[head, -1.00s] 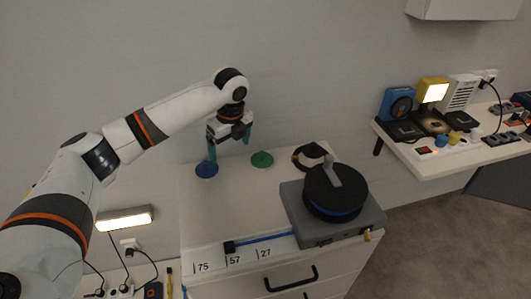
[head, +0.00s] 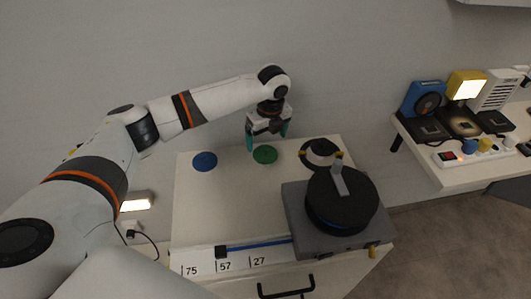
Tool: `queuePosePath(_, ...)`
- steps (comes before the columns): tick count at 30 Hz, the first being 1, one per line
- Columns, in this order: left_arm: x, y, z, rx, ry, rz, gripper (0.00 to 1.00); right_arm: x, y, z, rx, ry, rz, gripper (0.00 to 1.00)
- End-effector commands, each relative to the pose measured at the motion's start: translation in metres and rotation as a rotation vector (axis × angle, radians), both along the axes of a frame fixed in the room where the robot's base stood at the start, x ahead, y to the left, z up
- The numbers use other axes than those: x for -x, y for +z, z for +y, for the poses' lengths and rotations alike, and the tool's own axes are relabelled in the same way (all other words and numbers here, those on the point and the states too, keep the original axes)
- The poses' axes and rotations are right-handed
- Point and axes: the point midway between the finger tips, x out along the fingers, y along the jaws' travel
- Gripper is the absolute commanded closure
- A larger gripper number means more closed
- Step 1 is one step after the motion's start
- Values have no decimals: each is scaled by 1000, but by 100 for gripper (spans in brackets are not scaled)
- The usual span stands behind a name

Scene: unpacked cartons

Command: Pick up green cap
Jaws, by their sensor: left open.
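A round green cap (head: 265,155) lies flat on the white cabinet top, toward its back edge. A similar blue cap (head: 204,161) lies to its left. My left gripper (head: 267,142) points down with its two green fingers spread apart, one to the left of the green cap and one to the right in the picture. Nothing shows between the fingers. I cannot tell exactly how high the fingertips are above the cabinet top. My right gripper is not in the picture.
A grey device with a black round lidded pan (head: 342,205) stands on the cabinet's right side, with a black ring-shaped object (head: 319,148) behind it. A blue rod (head: 258,244) lies along the front by number labels. The cabinet top's left middle is clear.

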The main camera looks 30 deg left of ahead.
Motion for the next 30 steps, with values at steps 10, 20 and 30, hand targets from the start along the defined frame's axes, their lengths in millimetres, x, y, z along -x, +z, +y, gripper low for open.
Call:
queuePosePath(10, 1, -44, 4, 0, -1, 2, 7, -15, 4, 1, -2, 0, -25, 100)
queuePosePath(20, 0, -53, 5, -1, -2, 0, 7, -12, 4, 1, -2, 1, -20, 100)
queuePosePath(30, 0, -53, 5, -1, -1, 0, 58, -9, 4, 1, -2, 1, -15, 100)
